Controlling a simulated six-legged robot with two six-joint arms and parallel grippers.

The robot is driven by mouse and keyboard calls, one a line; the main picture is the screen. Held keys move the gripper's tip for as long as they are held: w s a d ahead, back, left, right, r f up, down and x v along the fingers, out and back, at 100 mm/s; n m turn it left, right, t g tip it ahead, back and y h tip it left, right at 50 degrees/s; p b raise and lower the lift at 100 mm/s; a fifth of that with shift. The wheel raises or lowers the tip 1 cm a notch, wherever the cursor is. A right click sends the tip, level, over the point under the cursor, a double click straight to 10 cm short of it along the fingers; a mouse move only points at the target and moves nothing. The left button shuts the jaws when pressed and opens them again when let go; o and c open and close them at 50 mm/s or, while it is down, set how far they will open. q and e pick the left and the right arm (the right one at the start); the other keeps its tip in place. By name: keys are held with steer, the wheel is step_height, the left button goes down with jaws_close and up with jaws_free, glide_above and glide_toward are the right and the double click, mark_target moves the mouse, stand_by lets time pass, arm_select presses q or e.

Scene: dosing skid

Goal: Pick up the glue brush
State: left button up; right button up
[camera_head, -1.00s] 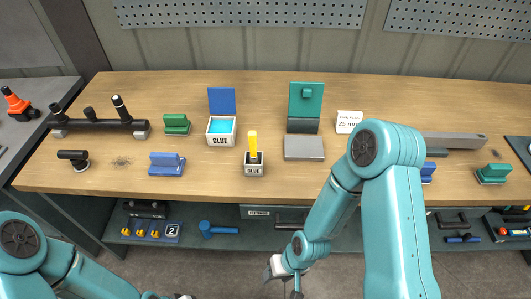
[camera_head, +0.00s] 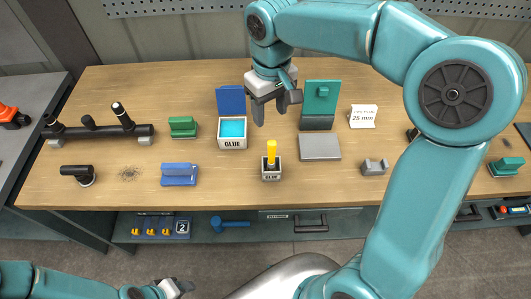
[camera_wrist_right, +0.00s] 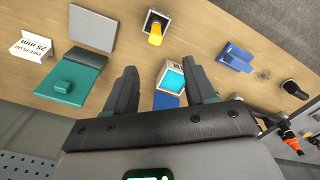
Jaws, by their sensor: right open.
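The glue brush (camera_head: 271,152) stands upright in a small holder labelled GLUE (camera_head: 272,174) near the front of the table; only its yellow handle shows. In the right wrist view the brush (camera_wrist_right: 155,36) and its holder (camera_wrist_right: 157,17) are at the top middle, beyond the fingertips. My right gripper (camera_head: 271,116) is open and empty, above the table and behind the brush, apart from it. Its two fingers also show in the right wrist view (camera_wrist_right: 165,84). My left gripper (camera_head: 172,291) is at the bottom edge of the head view, only partly visible.
A glue box (camera_head: 232,141) with light-blue contents and a blue lid stands left of the brush. A blue block (camera_head: 179,174) and black pipe assembly (camera_head: 100,133) are at left. Bare table surrounds the brush holder.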

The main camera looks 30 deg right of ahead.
mark_target(272, 143)
steer(key=f, duration=1)
steer(key=shift+s+d, duration=0.15)
steer(key=shift+s, duration=0.05)
steer(key=shift+w+f, duration=0.1)
steer(key=shift+f, duration=0.15)
steer(key=shift+f+p, duration=0.25)
steer(key=shift+p, duration=0.15)
steer(key=f, duration=0.2)
steer(key=f+p, duration=0.1)
steer(key=f, duration=0.1)
steer(key=shift+d, duration=0.3)
steer(key=shift+w+a+f, duration=0.1)
steer(key=shift+w+f, duration=0.1)
steer(key=shift+f, duration=0.25)
arm_select(q)
steer(key=shift+w+r, duration=0.2)
steer(key=shift+r, duration=0.7)
arm_select(e)
steer(key=shift+s+r, duration=0.1)
steer(key=shift+c, duration=0.3)
